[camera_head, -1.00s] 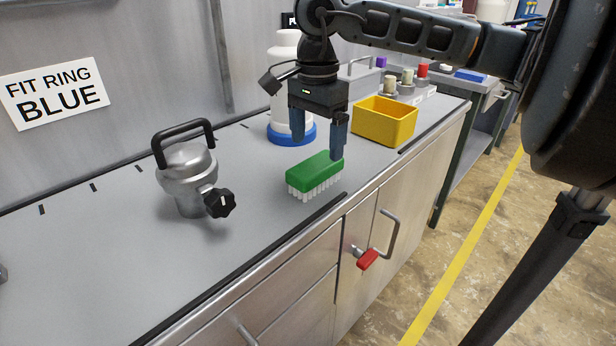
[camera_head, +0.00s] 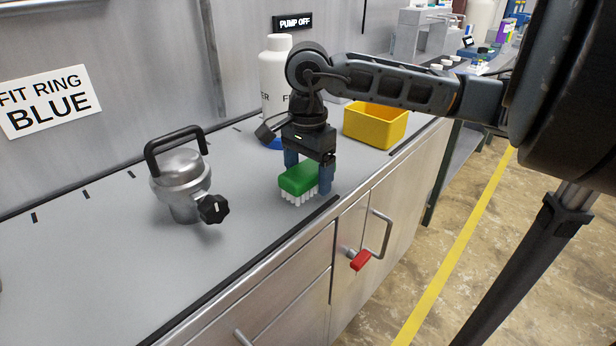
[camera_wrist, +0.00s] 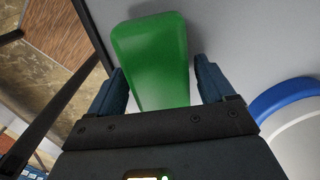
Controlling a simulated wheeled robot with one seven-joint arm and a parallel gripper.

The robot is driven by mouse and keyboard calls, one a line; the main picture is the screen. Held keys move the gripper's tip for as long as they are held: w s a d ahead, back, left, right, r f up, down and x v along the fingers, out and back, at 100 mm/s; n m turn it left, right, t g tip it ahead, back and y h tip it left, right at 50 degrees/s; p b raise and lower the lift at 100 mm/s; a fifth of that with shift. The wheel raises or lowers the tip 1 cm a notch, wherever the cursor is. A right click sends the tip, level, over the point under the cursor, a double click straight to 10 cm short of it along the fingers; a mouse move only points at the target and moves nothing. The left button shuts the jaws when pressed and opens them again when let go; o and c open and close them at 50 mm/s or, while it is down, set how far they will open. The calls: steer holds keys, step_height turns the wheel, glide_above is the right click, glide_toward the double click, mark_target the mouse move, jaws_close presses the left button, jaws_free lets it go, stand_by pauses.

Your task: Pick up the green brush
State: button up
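The green brush (camera_head: 298,180) rests bristles-down on the grey counter, its white bristles showing below the green block. My gripper (camera_head: 307,176) is lowered over it, with one blue finger on each side of the brush. In the wrist view the green brush (camera_wrist: 155,60) lies between the two open fingers of my gripper (camera_wrist: 162,85). A gap shows between each finger and the brush there. The brush's far end is partly hidden behind my gripper in the head view.
A metal lidded vessel (camera_head: 183,187) with a black knob stands to the left. A white jug (camera_head: 275,75) with a blue ring stands behind my gripper. A yellow bin (camera_head: 376,126) is to the right. The counter (camera_head: 110,260) is clear in front.

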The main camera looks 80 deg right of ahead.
steer(key=c, duration=0.9)
steer(key=shift+r, duration=0.2)
steer(key=shift+c, duration=0.2)
